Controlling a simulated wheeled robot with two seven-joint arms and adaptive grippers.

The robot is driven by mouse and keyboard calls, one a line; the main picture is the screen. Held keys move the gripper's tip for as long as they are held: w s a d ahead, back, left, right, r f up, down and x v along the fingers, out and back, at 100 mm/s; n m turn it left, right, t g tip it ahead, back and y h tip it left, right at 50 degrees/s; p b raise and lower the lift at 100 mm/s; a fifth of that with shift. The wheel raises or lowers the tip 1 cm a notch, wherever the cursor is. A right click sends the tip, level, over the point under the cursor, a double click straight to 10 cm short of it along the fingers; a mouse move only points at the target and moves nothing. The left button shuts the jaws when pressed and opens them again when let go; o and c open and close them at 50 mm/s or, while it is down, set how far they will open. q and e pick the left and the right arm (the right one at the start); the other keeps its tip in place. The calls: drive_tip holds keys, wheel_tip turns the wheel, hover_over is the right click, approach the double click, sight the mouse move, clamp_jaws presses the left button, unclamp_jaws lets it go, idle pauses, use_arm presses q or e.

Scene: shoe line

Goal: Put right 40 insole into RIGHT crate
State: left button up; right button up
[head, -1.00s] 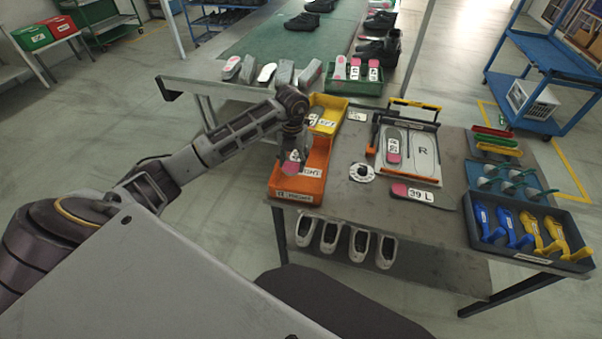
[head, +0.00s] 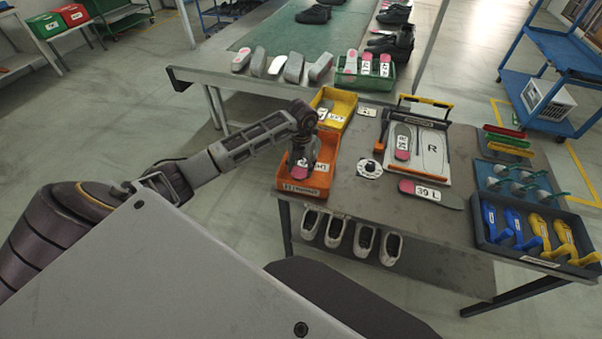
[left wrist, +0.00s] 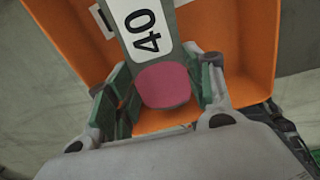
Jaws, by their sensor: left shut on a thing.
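The insole marked 40 (left wrist: 163,86), grey with a white label and a pink heel, is between the green-padded fingers of my left gripper (left wrist: 163,98). In the head view my left gripper (head: 300,168) reaches down into or just over the orange crate (head: 306,192). The wrist view shows the orange crate (left wrist: 238,50) behind and around the insole. I cannot tell whether the insole touches the crate floor. The crate's front label is too small to read. My right gripper is not in view.
A yellow crate (head: 345,98) stands behind the orange one. To the right are a board marked R (head: 432,153), an insole marked 39 L (head: 427,192) and a dark tray of blue and yellow tools (head: 485,240). Several pale shoes (head: 335,231) sit below the tabletop.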

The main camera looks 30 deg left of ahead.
use_arm(q)
drive_tip(key=shift+f, duration=1.8)
drive_tip(key=o, duration=0.5)
drive_tip(key=shift+f, duration=0.15)
drive_tip(key=shift+c, duration=0.2)
drive_tip(key=o, duration=0.5)
drive_tip(key=shift+r, duration=0.9)
wheel_tip(320, 180, up, 6)
drive_tip(key=shift+f, duration=0.1)
wheel_tip(320, 180, up, 3)
drive_tip(key=shift+r, duration=0.15)
drive_tip(key=shift+d+r, duration=0.1)
drive_tip(key=shift+r, duration=0.6)
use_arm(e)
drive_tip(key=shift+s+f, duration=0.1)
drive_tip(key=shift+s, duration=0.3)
